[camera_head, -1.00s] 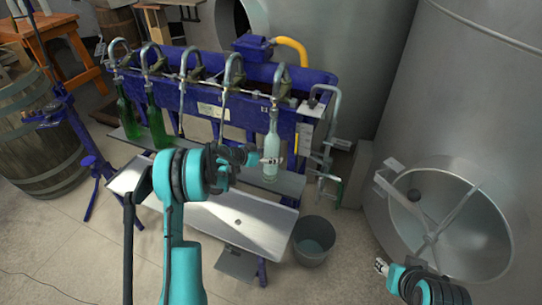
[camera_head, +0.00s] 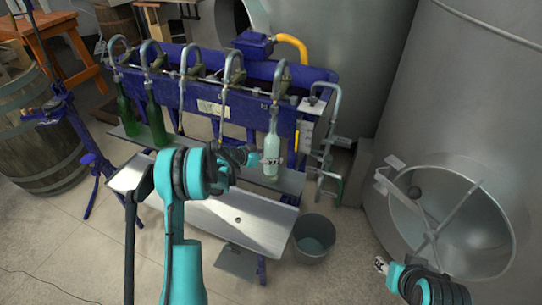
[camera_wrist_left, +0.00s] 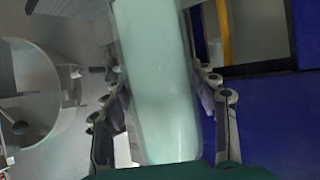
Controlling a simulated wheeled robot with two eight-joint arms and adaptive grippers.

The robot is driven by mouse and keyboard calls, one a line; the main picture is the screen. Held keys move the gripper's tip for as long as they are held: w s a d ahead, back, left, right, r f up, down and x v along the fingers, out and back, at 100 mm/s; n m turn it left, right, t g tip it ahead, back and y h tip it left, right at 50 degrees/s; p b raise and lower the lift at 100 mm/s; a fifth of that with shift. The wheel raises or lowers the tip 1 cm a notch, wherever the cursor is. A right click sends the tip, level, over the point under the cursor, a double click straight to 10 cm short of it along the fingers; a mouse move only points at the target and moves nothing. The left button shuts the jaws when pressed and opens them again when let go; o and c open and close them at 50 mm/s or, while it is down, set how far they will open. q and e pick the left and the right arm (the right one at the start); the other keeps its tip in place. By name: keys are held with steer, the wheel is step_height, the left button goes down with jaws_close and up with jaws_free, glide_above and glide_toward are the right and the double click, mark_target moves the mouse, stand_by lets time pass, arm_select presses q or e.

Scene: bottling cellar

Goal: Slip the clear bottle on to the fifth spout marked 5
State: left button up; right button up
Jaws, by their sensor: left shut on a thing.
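The clear bottle (camera_head: 271,150) stands upright below the fifth spout (camera_head: 281,80), the rightmost of the row. Its neck top meets the spout's lower end in the head view; I cannot tell how far the tube is inside. My left gripper (camera_head: 268,160) is shut on the bottle's body from the left. In the left wrist view the bottle (camera_wrist_left: 156,85) fills the space between both fingers; its mouth is out of frame. The spout's number is not readable. My right gripper (camera_head: 381,266) is at the lower right, away from the bottle, its jaws too small to judge.
Green bottles (camera_head: 154,120) hang at the first two spouts on the left. A steel shelf (camera_head: 285,180) runs below the spouts, with a drip tray (camera_head: 250,222) lower down. A grey bucket (camera_head: 314,236) stands on the floor. A large steel tank (camera_head: 450,110) bounds the right side.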

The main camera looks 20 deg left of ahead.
arm_select(q)
steer(key=shift+f, duration=0.1)
steer(key=o, duration=1.8)
